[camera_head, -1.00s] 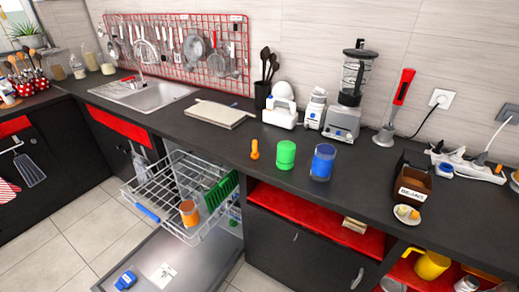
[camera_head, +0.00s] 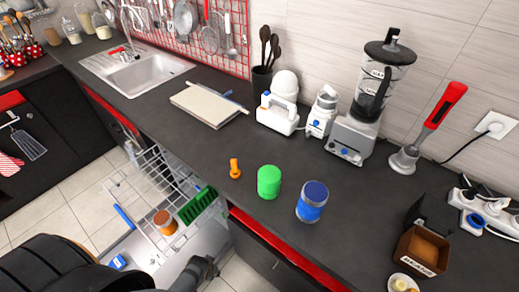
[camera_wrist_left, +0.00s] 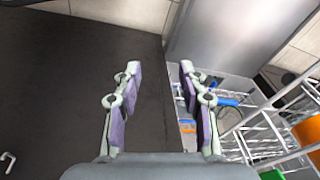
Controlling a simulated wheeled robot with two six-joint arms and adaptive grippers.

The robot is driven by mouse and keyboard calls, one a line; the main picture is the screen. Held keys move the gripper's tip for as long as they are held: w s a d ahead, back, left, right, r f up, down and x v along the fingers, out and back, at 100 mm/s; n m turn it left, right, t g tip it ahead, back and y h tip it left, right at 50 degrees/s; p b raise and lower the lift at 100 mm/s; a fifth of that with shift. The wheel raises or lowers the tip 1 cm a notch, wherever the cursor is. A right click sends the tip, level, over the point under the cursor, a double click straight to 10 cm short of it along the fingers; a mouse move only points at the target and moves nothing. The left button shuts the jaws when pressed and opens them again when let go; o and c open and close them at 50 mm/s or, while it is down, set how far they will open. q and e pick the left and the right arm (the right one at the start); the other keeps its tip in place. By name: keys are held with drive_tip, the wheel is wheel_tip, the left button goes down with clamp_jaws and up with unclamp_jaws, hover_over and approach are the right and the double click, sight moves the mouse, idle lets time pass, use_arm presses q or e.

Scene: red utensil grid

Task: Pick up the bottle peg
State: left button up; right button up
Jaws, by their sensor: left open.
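A small orange peg-shaped piece, likely the bottle peg (camera_head: 235,168), stands on the dark counter, left of a green cylinder (camera_head: 269,182) and a blue jar (camera_head: 312,201). My left arm enters at the lower left of the head view, and its gripper end (camera_head: 205,268) is low beside the open dishwasher, apart from the peg. In the left wrist view my left gripper (camera_wrist_left: 158,75) is open, with nothing between its fingers. The peg is not seen in that view. My right gripper is not in view.
The open dishwasher rack (camera_head: 150,190) holds an orange jar (camera_head: 165,222) and a green holder (camera_head: 198,206). A cutting board (camera_head: 208,104), a white appliance (camera_head: 277,115) and a blender (camera_head: 372,95) stand farther back. The counter around the peg is clear.

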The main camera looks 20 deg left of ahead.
use_arm(q)
drive_tip(key=w+d+r+p, duration=0.1)
drive_tip(key=w+r+p, duration=0.25)
drive_tip(key=r, duration=0.75)
drive_tip(key=w+d+r+p, duration=0.15)
drive_tip(key=w+r, duration=0.25)
drive_tip(key=r, duration=0.6)
wheel_tip(320, 180, up, 27)
drive_tip(key=n+g+h+p, duration=0.15)
drive_tip(key=n+p, duration=0.55)
drive_tip(key=n, duration=1.6)
hover_over(233, 160)
drive_tip(key=shift+a+f+y, duration=0.1)
drive_tip(key=shift+a+y, duration=0.15)
drive_tip(key=shift+w+r+n+g, duration=0.2)
drive_tip(key=shift+r+n+g, duration=0.05)
drive_tip(key=shift+r+n, duration=0.05)
drive_tip(key=shift+f+b, duration=0.25)
drive_tip(key=shift+b, duration=0.05)
wheel_tip(233, 160, down, 5)
drive_tip(key=shift+r, duration=0.1)
drive_tip(key=shift+p, duration=0.35)
drive_tip(key=f, duration=0.1)
drive_tip(key=f+p, duration=0.2)
drive_tip(key=f, duration=0.1)
drive_tip(key=shift+s+d, duration=0.15)
drive_tip(key=shift+d, duration=0.1)
drive_tip(key=shift+f, duration=0.6)
clamp_jaws()
